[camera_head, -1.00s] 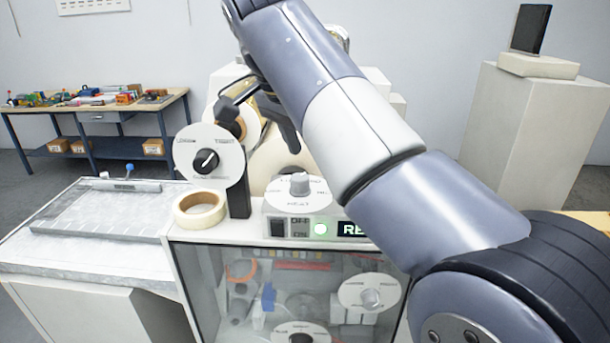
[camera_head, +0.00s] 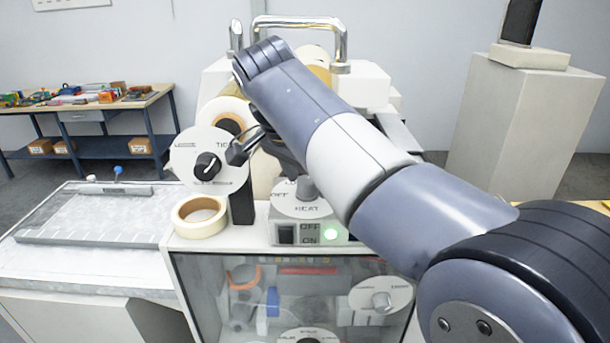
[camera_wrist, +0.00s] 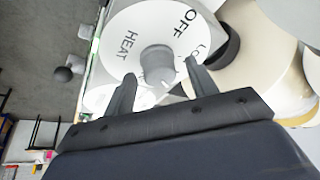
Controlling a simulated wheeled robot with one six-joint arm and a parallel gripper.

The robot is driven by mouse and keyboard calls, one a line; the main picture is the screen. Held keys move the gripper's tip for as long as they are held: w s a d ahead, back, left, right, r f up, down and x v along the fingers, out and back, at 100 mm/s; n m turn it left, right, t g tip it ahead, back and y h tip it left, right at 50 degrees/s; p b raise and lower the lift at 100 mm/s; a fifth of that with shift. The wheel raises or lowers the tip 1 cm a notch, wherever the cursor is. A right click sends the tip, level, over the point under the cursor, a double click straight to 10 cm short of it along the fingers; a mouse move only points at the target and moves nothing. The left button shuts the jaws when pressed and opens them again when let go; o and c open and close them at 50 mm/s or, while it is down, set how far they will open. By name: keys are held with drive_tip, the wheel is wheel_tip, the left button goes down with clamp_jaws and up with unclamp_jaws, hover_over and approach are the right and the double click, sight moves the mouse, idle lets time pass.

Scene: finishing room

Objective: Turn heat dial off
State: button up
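The heat dial is a grey knob (camera_head: 307,188) on a white disc (camera_head: 300,208) marked HEAT, on top of the machine's front. In the wrist view the knob (camera_wrist: 157,65) stands at the centre of its disc (camera_wrist: 125,50), with OFF and part of LO readable. Where the knob points is not clear. My gripper (camera_wrist: 160,88) is open and empty, its two fingers apart on either side of the knob's near end. I cannot tell if they touch it. In the head view my arm and dark gripper parts hide the dial's upper edge.
An OFF/ON switch (camera_head: 286,234) with a lit green light (camera_head: 331,234) sits below the dial. A tension dial (camera_head: 208,165) stands close left, with a tape roll (camera_head: 200,216) below it. A metal-handled roller machine (camera_head: 370,85) is behind. A trimmer board (camera_head: 95,215) lies left.

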drive_tip(key=c, duration=0.9)
drive_tip(key=shift+c, duration=0.2)
drive_tip(key=shift+n, duration=0.3)
drive_tip(key=n, duration=0.2)
drive_tip(key=n+y, duration=0.1)
drive_tip(key=n, duration=0.1)
drive_tip(key=shift+d+t+y, duration=0.2)
drive_tip(key=shift+t+y, duration=0.1)
drive_tip(key=shift+t, duration=0.1)
drive_tip(key=n+y, duration=0.1)
drive_tip(key=n, duration=0.2)
drive_tip(key=n+y, duration=0.1)
drive_tip(key=n, duration=0.1)
drive_tip(key=shift+d+n, duration=0.15)
drive_tip(key=shift+n, duration=0.25)
drive_tip(key=n+y, duration=0.1)
drive_tip(key=n, duration=0.2)
drive_tip(key=shift+n+y, duration=0.3)
drive_tip(key=n+g+y, duration=0.1)
drive_tip(key=n, duration=0.2)
drive_tip(key=shift+w+d+n, duration=0.1)
drive_tip(key=shift+n, duration=0.2)
drive_tip(key=n+g, duration=0.1)
drive_tip(key=n, duration=0.2)
drive_tip(key=n+g+y, duration=0.1)
drive_tip(key=n, duration=0.2)
drive_tip(key=shift+w+g, duration=0.15)
drive_tip(key=shift+g, duration=0.15)
drive_tip(key=shift+n, duration=0.3)
